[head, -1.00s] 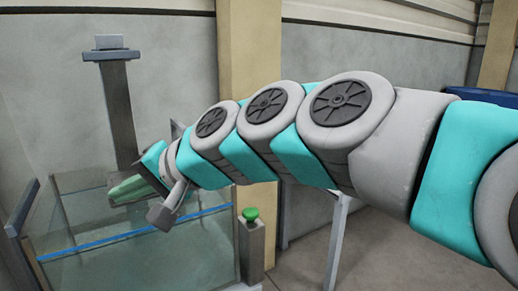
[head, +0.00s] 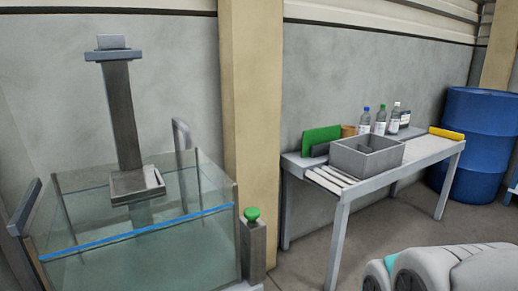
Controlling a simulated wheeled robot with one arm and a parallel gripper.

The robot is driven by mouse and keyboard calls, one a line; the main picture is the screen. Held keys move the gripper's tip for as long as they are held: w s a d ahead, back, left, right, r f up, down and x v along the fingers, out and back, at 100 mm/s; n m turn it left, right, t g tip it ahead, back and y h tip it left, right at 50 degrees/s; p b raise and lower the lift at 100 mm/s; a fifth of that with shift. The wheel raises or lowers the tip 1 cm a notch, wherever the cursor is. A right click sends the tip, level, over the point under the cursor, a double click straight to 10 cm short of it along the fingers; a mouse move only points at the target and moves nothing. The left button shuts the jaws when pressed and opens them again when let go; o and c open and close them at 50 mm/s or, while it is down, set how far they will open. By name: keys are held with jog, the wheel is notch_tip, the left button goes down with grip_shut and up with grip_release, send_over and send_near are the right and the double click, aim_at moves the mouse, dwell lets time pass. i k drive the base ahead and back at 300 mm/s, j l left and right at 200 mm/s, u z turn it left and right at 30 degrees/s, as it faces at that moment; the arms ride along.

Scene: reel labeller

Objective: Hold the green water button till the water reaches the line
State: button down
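The green water button (head: 252,214) sits on top of a grey post (head: 252,250) at the tank's right front corner. Nothing touches it. The glass tank (head: 205,262) is at the left, with a blue line (head: 140,232) running across its walls. The glass is pale green and see-through, and I cannot clearly tell where the water surface is. A small metal tray (head: 122,199) on a grey column (head: 122,115) hangs in the tank and looks empty. My gripper is out of view; only part of my arm shows at the lower right.
A curved grey pipe (head: 182,135) stands behind the tank. To the right, a metal table (head: 400,165) holds a grey divided box (head: 365,155), a green board (head: 320,140) and several bottles. A blue barrel (head: 485,140) stands at the far right. Floor shows between tank and table.

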aim_at(251, 214)
jog(key=j+u, duration=0.35)
jog(key=j, duration=0.2)
jog(key=k+j+u, duration=0.1)
jog(key=j+u, duration=0.25)
jog(key=j, duration=0.25)
jog(key=i+j+u, duration=0.1)
jog(key=j+u, duration=0.25)
jog(key=j, duration=0.15)
jog(key=k, duration=0.5)
jog(key=i, duration=0.5)
